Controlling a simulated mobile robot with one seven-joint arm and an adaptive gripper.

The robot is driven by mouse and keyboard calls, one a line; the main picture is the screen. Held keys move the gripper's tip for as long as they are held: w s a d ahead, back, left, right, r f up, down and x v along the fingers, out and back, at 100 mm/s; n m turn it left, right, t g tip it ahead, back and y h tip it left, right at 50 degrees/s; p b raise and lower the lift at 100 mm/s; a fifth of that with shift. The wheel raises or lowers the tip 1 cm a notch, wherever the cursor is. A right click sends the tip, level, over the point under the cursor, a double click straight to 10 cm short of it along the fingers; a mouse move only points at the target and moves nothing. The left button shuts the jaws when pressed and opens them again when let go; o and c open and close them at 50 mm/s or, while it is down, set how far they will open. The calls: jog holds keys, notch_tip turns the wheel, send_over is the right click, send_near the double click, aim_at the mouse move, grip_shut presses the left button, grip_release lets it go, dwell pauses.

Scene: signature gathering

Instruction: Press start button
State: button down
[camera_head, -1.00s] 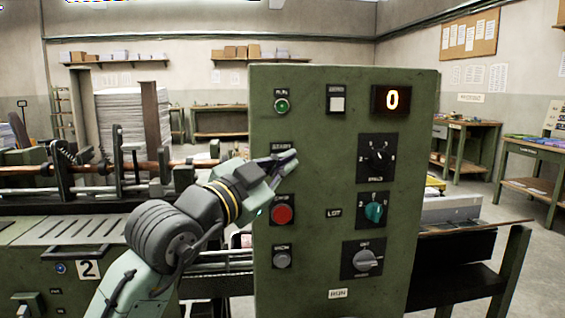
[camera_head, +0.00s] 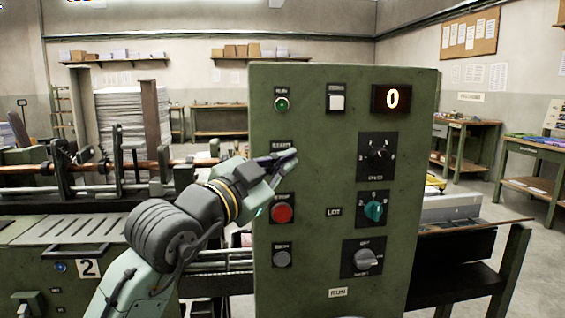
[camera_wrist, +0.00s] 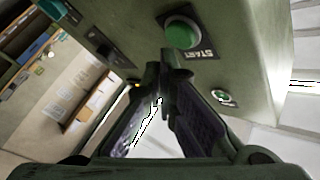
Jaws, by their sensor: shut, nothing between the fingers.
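The START button is a round green push button (camera_wrist: 183,32) on a black plate marked START in the wrist view. It is on the green control panel (camera_head: 330,283). In the head view my gripper covers the button, and only part of its label plate shows. My gripper (camera_head: 291,156) is shut and empty, with its fingertips in front of the START plate. In the wrist view the fingertips (camera_wrist: 175,62) are together just below the green button. I cannot tell whether they touch it.
Below START are a red button (camera_head: 282,212) and a grey button (camera_head: 282,259). The display (camera_head: 391,99) reads 0. Dials line the right side. Machinery stands at left.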

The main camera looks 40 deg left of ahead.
jog(key=shift+w+a, duration=0.1)
dwell(0.3)
jog(key=shift+w+a, duration=0.2)
jog(key=shift+w+a, duration=0.3)
jog(key=shift+a, duration=0.05)
dwell(0.8)
jog(key=shift+s+d, duration=0.1)
dwell(0.3)
jog(key=shift+s+d+b, duration=0.35)
jog(key=shift+s+d, duration=0.1)
jog(key=shift+d, duration=0.05)
jog(key=shift+s+d+b, duration=0.6)
jog(key=shift+s+d, duration=1.05)
jog(key=shift+d, duration=0.3)
